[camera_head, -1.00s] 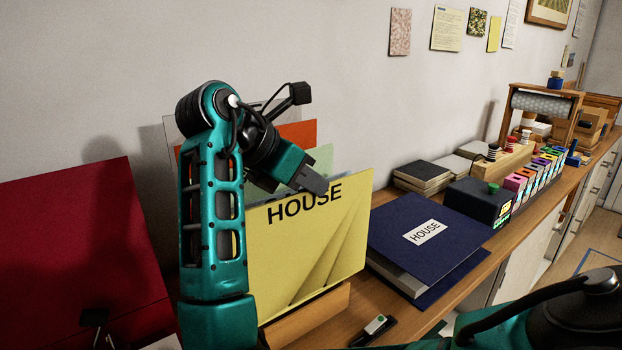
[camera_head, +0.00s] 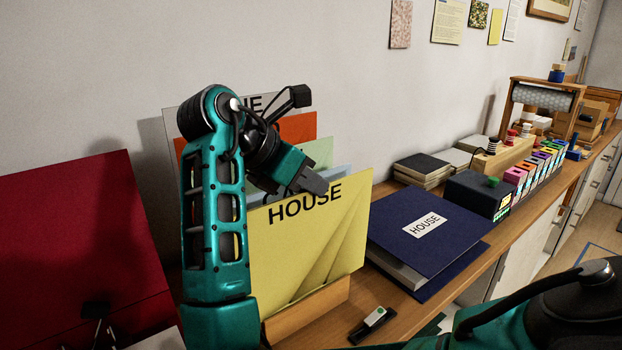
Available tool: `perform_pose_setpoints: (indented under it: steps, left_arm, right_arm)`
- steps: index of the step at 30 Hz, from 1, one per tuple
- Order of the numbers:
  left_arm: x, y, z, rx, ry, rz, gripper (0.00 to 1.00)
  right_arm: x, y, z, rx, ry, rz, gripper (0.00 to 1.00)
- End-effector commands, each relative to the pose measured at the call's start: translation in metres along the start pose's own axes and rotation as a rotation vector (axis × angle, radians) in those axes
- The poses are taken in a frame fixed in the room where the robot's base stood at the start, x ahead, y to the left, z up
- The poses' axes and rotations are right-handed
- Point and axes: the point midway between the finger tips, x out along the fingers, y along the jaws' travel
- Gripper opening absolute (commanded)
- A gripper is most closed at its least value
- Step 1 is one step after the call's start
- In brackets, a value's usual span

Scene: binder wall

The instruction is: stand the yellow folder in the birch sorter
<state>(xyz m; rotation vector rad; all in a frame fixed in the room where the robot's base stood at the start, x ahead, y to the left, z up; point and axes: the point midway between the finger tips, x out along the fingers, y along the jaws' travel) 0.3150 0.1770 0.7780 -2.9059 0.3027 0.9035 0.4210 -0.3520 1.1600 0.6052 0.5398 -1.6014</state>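The yellow folder (camera_head: 320,235), lettered HOUSE, is upright, its lower edge behind the low wooden front of the birch sorter (camera_head: 310,311). Whether its bottom rests on the sorter floor is hidden. Behind it stand a pale blue folder (camera_head: 340,171), a green folder (camera_head: 318,152), an orange folder (camera_head: 300,126) and a grey folder (camera_head: 180,115).
A red binder (camera_head: 75,230) stands open at the left. A dark blue binder (camera_head: 440,235) lies right of the sorter, with a small marker-like object (camera_head: 375,317) in front. Dark books (camera_head: 423,170) and a black box (camera_head: 480,192) stand farther along. The wall is close behind.

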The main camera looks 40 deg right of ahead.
Motion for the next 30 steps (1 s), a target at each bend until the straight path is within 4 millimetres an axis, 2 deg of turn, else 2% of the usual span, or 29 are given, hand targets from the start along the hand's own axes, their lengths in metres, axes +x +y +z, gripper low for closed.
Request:
perform_pose_setpoints:
  steps: [30]
  left_arm:
    - [0.000,0.000,0.000,0.000,0.000,0.000,0.43]
  right_arm:
    - [0.008,0.000,-0.015,-0.008,0.000,0.004,0.00]
